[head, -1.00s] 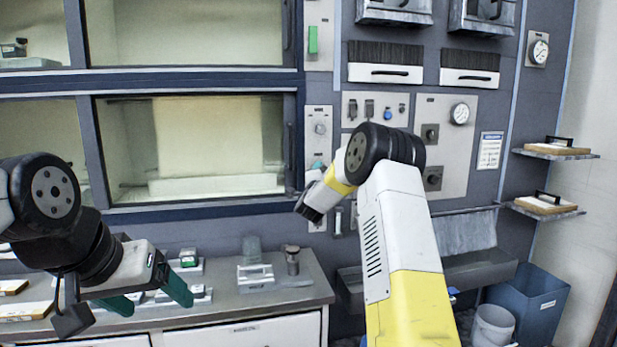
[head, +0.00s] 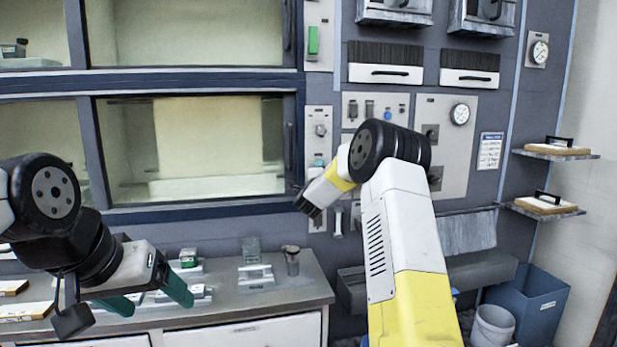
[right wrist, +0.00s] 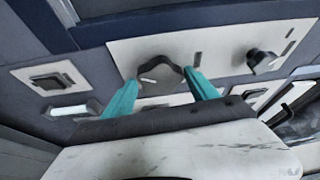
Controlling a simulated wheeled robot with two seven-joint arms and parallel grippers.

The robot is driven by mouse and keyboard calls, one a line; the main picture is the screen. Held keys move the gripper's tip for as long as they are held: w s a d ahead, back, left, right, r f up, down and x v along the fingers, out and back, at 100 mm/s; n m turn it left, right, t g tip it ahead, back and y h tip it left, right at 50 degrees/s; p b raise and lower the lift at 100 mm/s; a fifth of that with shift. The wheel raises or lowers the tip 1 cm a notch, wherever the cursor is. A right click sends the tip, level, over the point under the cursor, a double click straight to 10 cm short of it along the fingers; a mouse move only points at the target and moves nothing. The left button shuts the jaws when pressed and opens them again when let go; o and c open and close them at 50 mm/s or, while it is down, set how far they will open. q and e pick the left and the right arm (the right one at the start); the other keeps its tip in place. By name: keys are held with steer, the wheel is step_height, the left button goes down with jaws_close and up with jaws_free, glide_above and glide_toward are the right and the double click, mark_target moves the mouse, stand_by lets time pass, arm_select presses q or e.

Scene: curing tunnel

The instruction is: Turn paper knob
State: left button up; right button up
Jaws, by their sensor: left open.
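A dark knob (right wrist: 161,75) on a pale panel shows in the right wrist view, with a light mark on its face. The teal fingers of my right gripper (right wrist: 160,86) are spread, one on each side of the knob. I cannot tell whether they touch it. In the head view my right gripper (head: 317,168) is at the narrow panel beside the lower window, its fingers mostly hidden by its own wrist. A knob (head: 320,130) shows on that panel above it. No readable label tells which is the paper knob. My left gripper (head: 147,298) is open and empty above the counter.
A second dark knob (right wrist: 262,61) is to the right on the same panel in the wrist view. The counter (head: 290,296) holds small parts and a metal cup (head: 291,262). A gauge panel (head: 457,150) is behind my right arm. A blue bin (head: 530,305) stands at lower right.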

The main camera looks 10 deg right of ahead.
steer(key=shift+o, duration=0.6)
steer(key=v, duration=0.7)
steer(key=shift+s+a, duration=0.15)
steer(key=shift+s, duration=0.2)
